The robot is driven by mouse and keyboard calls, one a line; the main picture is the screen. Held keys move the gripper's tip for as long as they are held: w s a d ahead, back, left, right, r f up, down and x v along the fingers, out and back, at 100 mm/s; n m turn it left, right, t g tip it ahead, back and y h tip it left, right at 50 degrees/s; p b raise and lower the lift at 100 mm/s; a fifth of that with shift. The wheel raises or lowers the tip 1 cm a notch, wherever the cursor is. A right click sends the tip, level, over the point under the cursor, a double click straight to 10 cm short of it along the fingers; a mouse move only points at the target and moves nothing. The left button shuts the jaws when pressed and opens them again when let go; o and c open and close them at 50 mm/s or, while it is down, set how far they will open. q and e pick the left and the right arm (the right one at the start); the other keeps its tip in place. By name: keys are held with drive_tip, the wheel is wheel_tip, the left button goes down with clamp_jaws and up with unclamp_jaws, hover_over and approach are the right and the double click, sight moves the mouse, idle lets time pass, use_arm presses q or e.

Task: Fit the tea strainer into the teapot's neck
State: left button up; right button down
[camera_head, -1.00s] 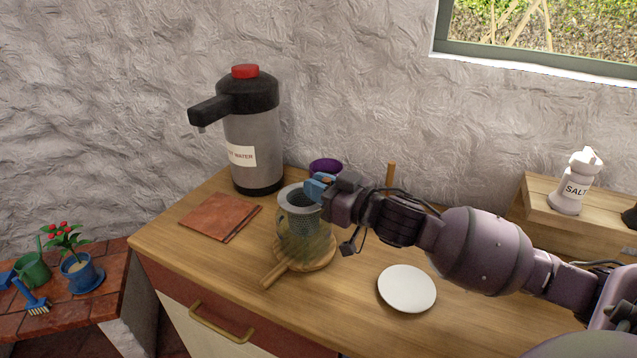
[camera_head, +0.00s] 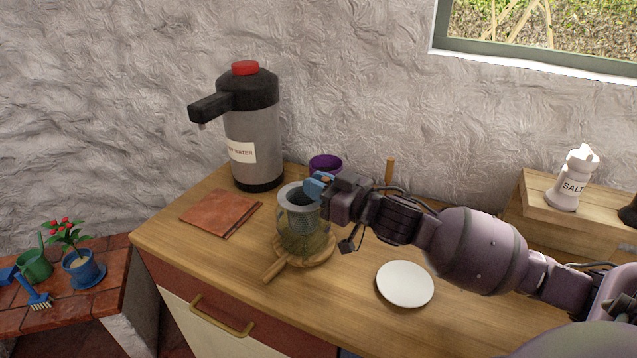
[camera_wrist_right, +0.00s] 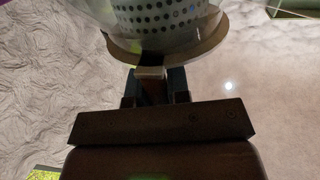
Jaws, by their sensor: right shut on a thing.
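The glass teapot (camera_head: 304,244) stands on a round wooden board with a handle. The grey tea strainer (camera_head: 297,196) is at the teapot's neck, its perforated body hanging down inside the glass and its wide rim at the top. Whether the rim rests fully on the neck I cannot tell. My right gripper (camera_head: 319,186) comes from the right and is shut on the strainer at its rim. In the right wrist view the strainer's holes (camera_wrist_right: 165,14) show above the fingers (camera_wrist_right: 153,85). My left gripper is not in view.
A hot water dispenser (camera_head: 254,150) and a purple cup (camera_head: 325,163) stand behind. A white plate (camera_head: 405,284) lies at right.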

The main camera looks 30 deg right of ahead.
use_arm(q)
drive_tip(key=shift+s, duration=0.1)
use_arm(e)
drive_tip(key=shift+c, duration=2.3)
unclamp_jaws()
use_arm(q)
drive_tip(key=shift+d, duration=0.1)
use_arm(e)
drive_tip(key=shift+s+d+r, duration=0.1)
drive_tip(key=shift+s+r, duration=0.1)
use_arm(q)
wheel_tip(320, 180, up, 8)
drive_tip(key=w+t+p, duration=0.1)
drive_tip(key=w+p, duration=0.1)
drive_tip(key=p, duration=0.3)
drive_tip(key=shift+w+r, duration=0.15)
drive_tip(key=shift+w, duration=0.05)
use_arm(e)
drive_tip(key=shift+s+d+r, duration=0.3)
drive_tip(key=shift+s+r, duration=0.15)
drive_tip(key=shift+s, duration=0.45)
drive_tip(key=shift+s+d+r, duration=0.3)
drive_tip(key=shift+s+r, duration=0.1)
drive_tip(key=shift+s, duration=0.45)
drive_tip(key=shift+s+d+r, duration=0.3)
drive_tip(key=shift+s+r, duration=0.15)
drive_tip(key=shift+s, duration=0.45)
drive_tip(key=shift+f, duration=0.1)
